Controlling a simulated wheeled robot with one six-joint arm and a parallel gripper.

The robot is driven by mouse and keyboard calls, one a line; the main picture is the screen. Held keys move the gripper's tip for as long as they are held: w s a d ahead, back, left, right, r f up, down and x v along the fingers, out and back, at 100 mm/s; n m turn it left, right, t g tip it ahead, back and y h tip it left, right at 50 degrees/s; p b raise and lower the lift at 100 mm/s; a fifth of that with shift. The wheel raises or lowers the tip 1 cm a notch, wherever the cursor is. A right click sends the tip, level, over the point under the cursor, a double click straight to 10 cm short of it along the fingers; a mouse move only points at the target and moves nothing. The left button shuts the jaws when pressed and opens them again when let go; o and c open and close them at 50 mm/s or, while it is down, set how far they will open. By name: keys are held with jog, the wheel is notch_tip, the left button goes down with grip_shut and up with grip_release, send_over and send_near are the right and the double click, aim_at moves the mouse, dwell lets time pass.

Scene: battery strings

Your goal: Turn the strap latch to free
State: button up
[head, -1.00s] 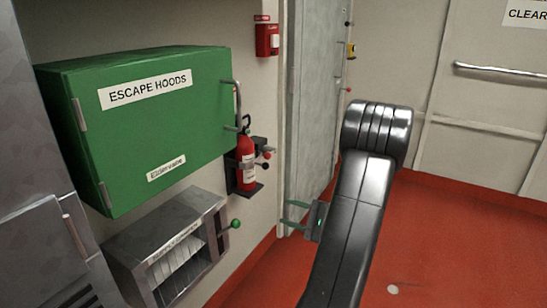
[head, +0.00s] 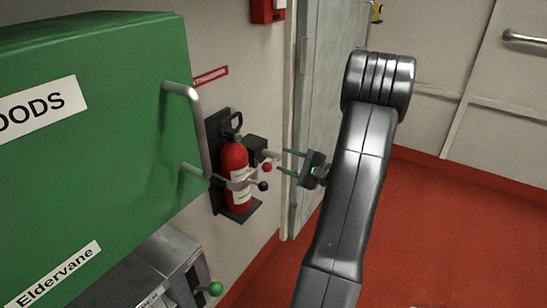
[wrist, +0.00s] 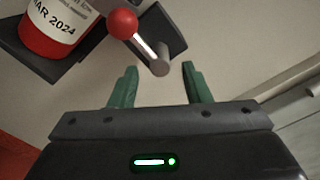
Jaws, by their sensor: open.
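A red fire extinguisher (head: 235,165) stands upright in a black wall bracket (head: 217,150), with a grey strap (head: 240,184) around it. A lever with a black ball knob (head: 263,186) sits at the strap. A lever with a red ball knob (head: 267,167) is beside it, by a black block (head: 257,147). I cannot tell for sure which lever is the strap latch. My gripper (head: 284,161) is open and empty, just right of the levers. In the wrist view, the red knob (wrist: 123,23) and its grey pivot (wrist: 160,66) are ahead of the open fingers; contact is not visible.
A green cabinet (head: 110,150) with a grey handle (head: 196,125) juts out at the left. A grey box with a green-knobbed lever (head: 215,289) is below it. A grey door (head: 335,80) is behind my arm. The red floor (head: 440,230) is clear at right.

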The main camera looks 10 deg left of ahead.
aim_at(280, 158)
jog(key=x, duration=0.5)
jog(key=shift+a, duration=0.15)
